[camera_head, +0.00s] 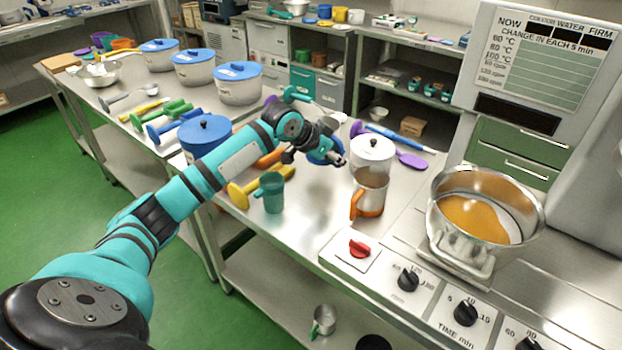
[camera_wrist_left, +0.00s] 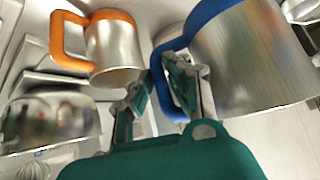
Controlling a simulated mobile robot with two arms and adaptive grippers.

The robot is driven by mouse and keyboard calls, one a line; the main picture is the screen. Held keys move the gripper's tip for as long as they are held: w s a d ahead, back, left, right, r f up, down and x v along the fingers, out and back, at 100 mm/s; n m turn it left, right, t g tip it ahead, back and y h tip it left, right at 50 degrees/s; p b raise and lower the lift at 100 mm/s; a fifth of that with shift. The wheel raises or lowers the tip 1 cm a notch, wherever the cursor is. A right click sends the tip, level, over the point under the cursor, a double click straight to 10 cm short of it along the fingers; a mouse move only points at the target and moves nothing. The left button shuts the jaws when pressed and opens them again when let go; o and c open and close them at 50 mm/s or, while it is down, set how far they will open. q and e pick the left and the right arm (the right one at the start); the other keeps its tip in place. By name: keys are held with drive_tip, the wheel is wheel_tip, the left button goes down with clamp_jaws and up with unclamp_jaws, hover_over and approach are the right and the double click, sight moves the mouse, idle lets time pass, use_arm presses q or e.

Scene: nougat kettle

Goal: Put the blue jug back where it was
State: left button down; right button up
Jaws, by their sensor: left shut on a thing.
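The blue jug is a steel jug with a blue rim and handle. It fills the upper right of the left wrist view (camera_wrist_left: 245,60). In the head view only a blue part of it (camera_head: 322,152) shows behind my gripper. My left gripper (camera_head: 338,157) is shut on its handle, and its fingers also show in the left wrist view (camera_wrist_left: 160,88). I cannot tell whether the jug touches the table. My right gripper is not in view.
A green cup (camera_head: 272,193) is to the left. A steel kettle (camera_head: 485,215) with yellow-orange contents is farther right. Several blue-lidded pots line the table's far left.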

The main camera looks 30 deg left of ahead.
use_arm(q)
drive_tip(key=f, duration=0.3)
drive_tip(key=shift+w+d+f, duration=0.2)
drive_tip(key=shift+f, duration=0.15)
wheel_tip(320, 180, down, 5)
drive_tip(key=shift+p, duration=0.5)
drive_tip(key=shift+s, duration=0.1)
drive_tip(key=c, duration=1.3)
unclamp_jaws()
drive_tip(key=shift+a, duration=0.1)
drive_tip(key=b+v, duration=0.1)
drive_tip(key=v, duration=1.1)
